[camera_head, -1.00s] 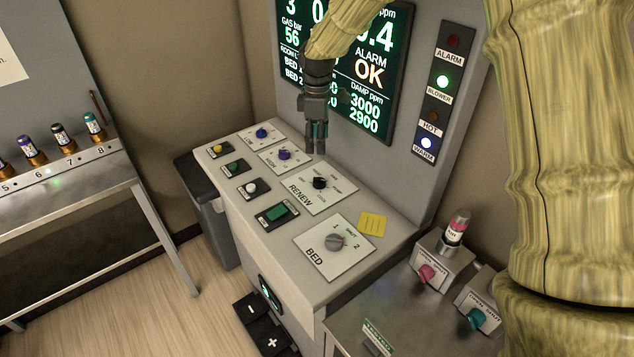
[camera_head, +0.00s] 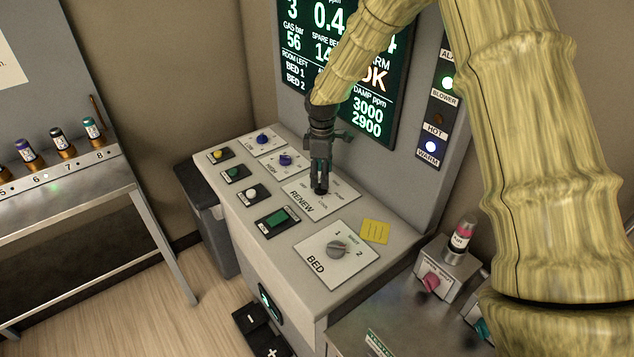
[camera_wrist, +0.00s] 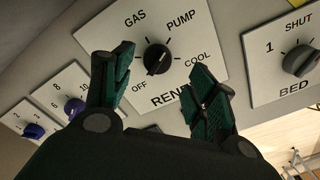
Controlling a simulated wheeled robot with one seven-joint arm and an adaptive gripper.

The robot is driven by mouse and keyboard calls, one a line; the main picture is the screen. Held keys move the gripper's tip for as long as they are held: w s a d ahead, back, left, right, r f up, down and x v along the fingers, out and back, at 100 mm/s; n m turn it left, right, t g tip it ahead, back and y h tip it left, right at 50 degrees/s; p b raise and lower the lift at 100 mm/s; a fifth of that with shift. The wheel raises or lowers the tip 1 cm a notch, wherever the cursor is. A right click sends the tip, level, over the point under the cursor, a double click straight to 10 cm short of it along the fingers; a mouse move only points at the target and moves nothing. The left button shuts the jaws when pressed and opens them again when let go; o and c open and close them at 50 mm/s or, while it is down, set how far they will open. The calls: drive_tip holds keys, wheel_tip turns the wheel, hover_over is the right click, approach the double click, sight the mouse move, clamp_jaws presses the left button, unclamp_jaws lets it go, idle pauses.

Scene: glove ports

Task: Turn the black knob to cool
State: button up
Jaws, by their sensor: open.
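The black knob (camera_wrist: 157,59) sits on the white RENEW plate (camera_wrist: 190,30), whose labels read OFF, GAS, PUMP and COOL. Its pale mark appears to point down-left toward OFF. COOL is to the right of the knob in the wrist view. My gripper (camera_wrist: 158,68) is open, with one green-padded finger on each side of the knob and a visible gap to it on both sides. In the head view my gripper (camera_head: 320,183) points down over the RENEW plate (camera_head: 330,203) and largely hides the knob. I cannot tell how far down the fingertips reach.
The grey BED knob (camera_head: 337,249) is in front of the RENEW plate, near a yellow note (camera_head: 375,231). Blue knobs (camera_head: 285,159) and a green button (camera_head: 278,217) are to the left. The display panel (camera_head: 300,50) rises behind.

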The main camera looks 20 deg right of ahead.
drive_tip(key=shift+f+p, duration=0.65)
drive_tip(key=shift+f, duration=1.6)
